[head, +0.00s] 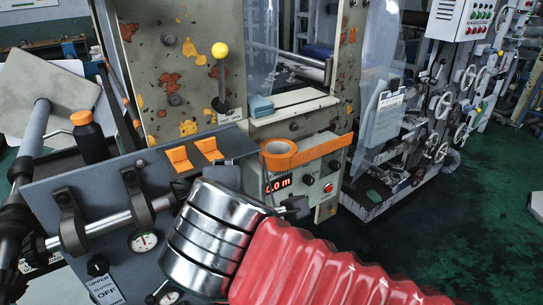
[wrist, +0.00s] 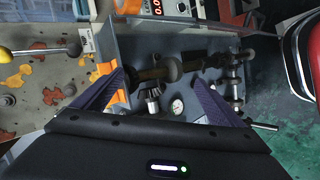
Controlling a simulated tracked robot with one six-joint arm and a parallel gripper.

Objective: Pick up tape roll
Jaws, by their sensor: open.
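The tape roll (head: 280,150) is an orange ring with a pale core. In the head view it sits on the worn machine front, just above a red number display. An orange strip (head: 322,150) runs from it to the right. In the wrist view, an orange piece at the top edge beside the display looks like the tape roll (wrist: 130,6), partly cut off. My gripper (wrist: 160,78) is open and empty, its two dark fingers spread over the grey panel. The tape roll is beyond the fingertips and not between them. I cannot make out my fingers in the head view.
A grey panel (head: 75,190) carries rollers, gauges and two orange blocks (head: 208,148). A yellow-knobbed lever (head: 220,50) and a light-blue pad (head: 261,106) are close to the tape roll. A dark bottle (head: 90,140) stands at the left. Green floor (head: 450,225) is open at the right.

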